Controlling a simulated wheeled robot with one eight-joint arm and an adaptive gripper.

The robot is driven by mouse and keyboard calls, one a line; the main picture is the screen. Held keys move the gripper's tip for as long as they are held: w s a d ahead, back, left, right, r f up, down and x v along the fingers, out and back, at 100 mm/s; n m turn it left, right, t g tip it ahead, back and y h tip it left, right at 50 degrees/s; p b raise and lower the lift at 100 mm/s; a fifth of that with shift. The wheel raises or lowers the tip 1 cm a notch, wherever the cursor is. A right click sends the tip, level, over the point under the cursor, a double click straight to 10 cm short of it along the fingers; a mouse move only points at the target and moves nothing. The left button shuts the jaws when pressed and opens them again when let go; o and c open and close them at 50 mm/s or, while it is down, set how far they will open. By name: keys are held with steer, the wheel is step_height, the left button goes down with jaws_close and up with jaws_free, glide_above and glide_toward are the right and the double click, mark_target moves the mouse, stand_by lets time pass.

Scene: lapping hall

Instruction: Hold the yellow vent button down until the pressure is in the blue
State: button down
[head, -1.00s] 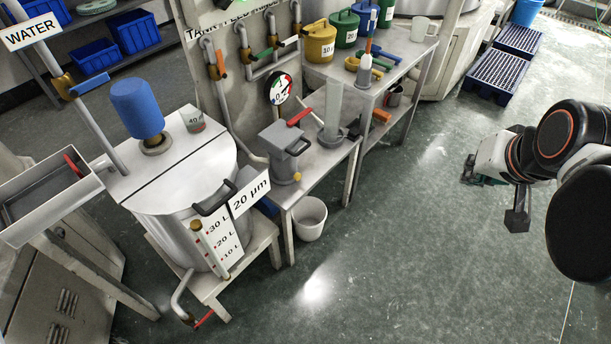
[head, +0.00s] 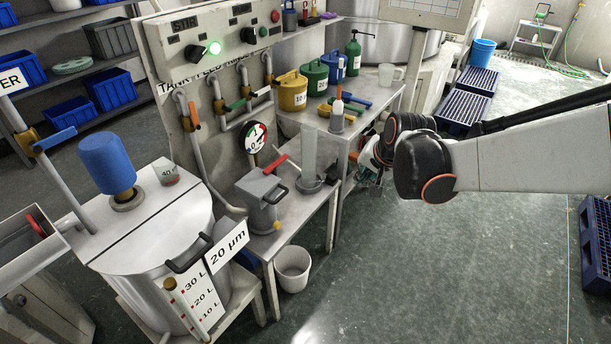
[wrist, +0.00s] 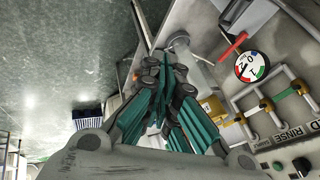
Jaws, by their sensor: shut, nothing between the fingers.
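The round pressure gauge (head: 256,137) is on the panel above the small bench; it also shows in the wrist view (wrist: 251,67). Its dial has coloured bands, but the needle reading is too small to tell. A small yellow part (head: 277,226) sits low on the front of the grey lidded pot (head: 261,198); I cannot tell whether it is the vent button. My gripper (head: 372,165) is right of the bench, apart from the pot, partly hidden by my arm. In the wrist view its teal fingers (wrist: 163,66) are shut and empty.
A red lever (head: 275,165) and a clear cylinder (head: 309,160) stand by the pot. The steel tank (head: 155,235) is at left, a white bucket (head: 292,268) below. The floor (head: 440,270) at right is open.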

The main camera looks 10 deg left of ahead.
steer(key=w+a+f+m+y, duration=0.1)
steer(key=w+a+f+m, duration=0.1)
steer(key=a+f, duration=0.7)
steer(key=w+a+f+m+g+y+b, duration=0.1)
steer(key=w+a+f+m, duration=0.1)
steer(key=a+f, duration=0.7)
step_height(320, 180, down, 6)
steer(key=shift+r+b, duration=0.1)
steer(key=shift+b, duration=0.2)
steer(key=b, duration=0.5)
glide_toward(277, 225)
steer(key=w+f, duration=0.2)
steer(key=f, duration=0.1)
steer(key=w+f, duration=0.1)
steer(key=f, duration=0.1)
steer(key=shift+w+a+f, duration=0.15)
steer(key=shift+w+f, duration=0.1)
steer(key=shift+w+a+f+b, duration=0.15)
steer(key=shift+f+b, duration=0.05)
steer(key=shift+b, duration=0.1)
